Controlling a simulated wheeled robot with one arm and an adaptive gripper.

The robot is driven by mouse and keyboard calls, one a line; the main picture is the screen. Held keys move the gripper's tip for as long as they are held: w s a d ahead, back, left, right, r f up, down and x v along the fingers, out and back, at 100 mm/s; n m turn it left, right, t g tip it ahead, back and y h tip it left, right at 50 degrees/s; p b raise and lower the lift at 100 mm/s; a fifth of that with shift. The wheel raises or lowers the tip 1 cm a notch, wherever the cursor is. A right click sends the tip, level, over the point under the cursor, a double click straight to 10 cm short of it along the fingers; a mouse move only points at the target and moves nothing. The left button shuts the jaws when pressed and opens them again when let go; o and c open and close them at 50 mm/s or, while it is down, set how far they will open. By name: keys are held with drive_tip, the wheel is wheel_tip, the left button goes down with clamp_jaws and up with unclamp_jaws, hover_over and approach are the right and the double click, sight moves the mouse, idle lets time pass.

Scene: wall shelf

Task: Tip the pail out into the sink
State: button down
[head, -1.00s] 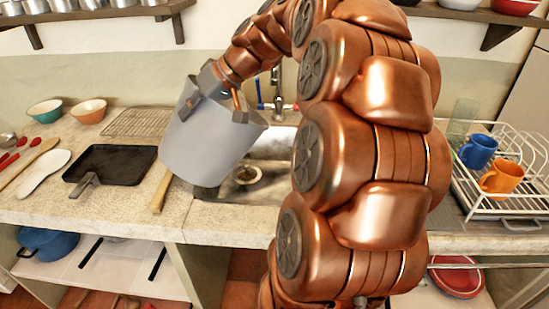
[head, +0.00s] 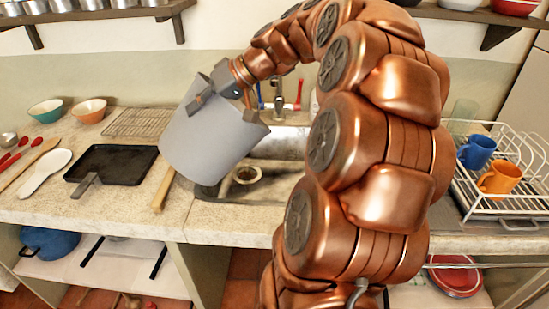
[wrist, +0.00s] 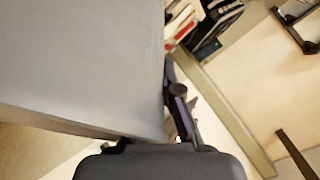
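A grey pail (head: 205,140) hangs in the air over the left edge of the sink (head: 283,146). It is tilted, with its rim toward the upper right and its base toward the lower left. In the wrist view the pail's grey wall (wrist: 80,65) fills the upper left, against my dark gripper (wrist: 165,140). The pail's inside is hidden, and no flow from it shows. A small round strainer (head: 247,175) shows in the sink.
A faucet (head: 279,100) stands behind the sink. A black pan (head: 112,165), a wooden-handled tool (head: 162,190) and a wire rack (head: 140,122) lie left on the counter. A dish rack (head: 510,205) with a blue mug (head: 478,151) and orange mug (head: 500,178) stands right.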

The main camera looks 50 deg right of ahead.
sight(211, 102)
drive_tip(key=shift+s+d+f+t+y, duration=0.1)
drive_tip(key=shift+s+d+t+y, duration=0.1)
drive_tip(key=shift+d+y, duration=0.15)
drive_tip(key=shift+s+d+f+t+y, duration=0.1)
drive_tip(key=shift+d+t+y, duration=0.15)
drive_tip(key=shift+d, duration=0.15)
drive_tip(key=shift+s+d+r+m+t+y+p, duration=0.3)
drive_tip(key=shift+d+r+y+p, duration=0.1)
drive_tip(key=shift+d+y+p, duration=0.25)
drive_tip(key=shift+s+d+r, duration=0.1)
drive_tip(key=shift+s+d, duration=0.05)
drive_tip(key=shift+d, duration=0.15)
drive_tip(key=shift+d+y+p, duration=0.1)
drive_tip(key=shift+y+p, duration=0.15)
drive_tip(key=shift+p, duration=0.05)
drive_tip(key=shift+d, duration=0.1)
drive_tip(key=shift+s+d+f+t, duration=0.2)
drive_tip(key=shift+d+t, duration=0.05)
drive_tip(key=shift+d, duration=0.1)
drive_tip(key=shift+s+d+f+m+y+p, duration=0.15)
drive_tip(key=shift+d+y+p, duration=0.1)
drive_tip(key=shift+d, duration=0.1)
drive_tip(key=shift+s+d+f+m+y+p, duration=0.1)
drive_tip(key=shift+s+d+f+m+y, duration=0.05)
drive_tip(key=shift+d+y, duration=0.15)
